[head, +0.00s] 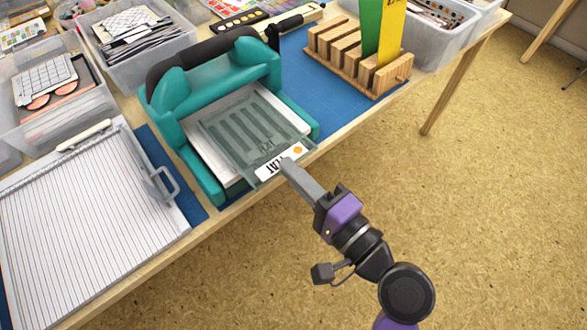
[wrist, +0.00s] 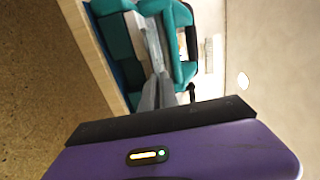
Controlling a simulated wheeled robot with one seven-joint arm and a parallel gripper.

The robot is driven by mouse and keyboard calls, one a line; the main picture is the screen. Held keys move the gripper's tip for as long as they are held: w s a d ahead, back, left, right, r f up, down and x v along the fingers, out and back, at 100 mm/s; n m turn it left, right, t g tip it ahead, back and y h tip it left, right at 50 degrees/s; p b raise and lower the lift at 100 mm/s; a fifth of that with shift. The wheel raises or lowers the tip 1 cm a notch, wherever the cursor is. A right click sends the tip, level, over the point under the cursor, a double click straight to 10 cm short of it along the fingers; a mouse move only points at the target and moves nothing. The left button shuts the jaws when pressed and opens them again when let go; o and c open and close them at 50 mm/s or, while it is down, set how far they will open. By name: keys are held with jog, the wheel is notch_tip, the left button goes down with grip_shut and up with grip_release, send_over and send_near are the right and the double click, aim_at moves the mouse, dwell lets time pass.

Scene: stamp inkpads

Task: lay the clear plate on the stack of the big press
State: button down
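The clear plate (head: 250,132) is a smoky see-through sheet with slots and a white front label with an orange dot. It lies over the white stack (head: 213,158) in the mouth of the big teal press (head: 218,72), turned slightly against it. I cannot tell whether it touches the stack or hovers just above. My gripper (head: 287,168) is at the plate's front label edge, its fingers closed on it. In the wrist view the grey fingers (wrist: 158,92) are close together, pointing into the teal press (wrist: 172,22); the plate there is hard to make out.
A lined cutting board (head: 85,215) with a metal handle lies left of the press. A wooden rack (head: 358,62) holding green and yellow boards stands to the right on a blue mat (head: 318,85). Clear bins (head: 138,45) stand behind. The floor in front is free.

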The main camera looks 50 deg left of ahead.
jog(key=shift+f, duration=0.1)
dwell(0.3)
jog(key=c, duration=1.6)
grip_release()
jog(key=shift+o, duration=0.2)
jog(key=shift+d, duration=0.15)
jog(key=shift+s+d, duration=0.2)
jog(key=shift+d, duration=2.15)
jog(key=d, duration=0.7)
jog(key=shift+s+d, duration=0.3)
jog(key=shift+d, duration=0.1)
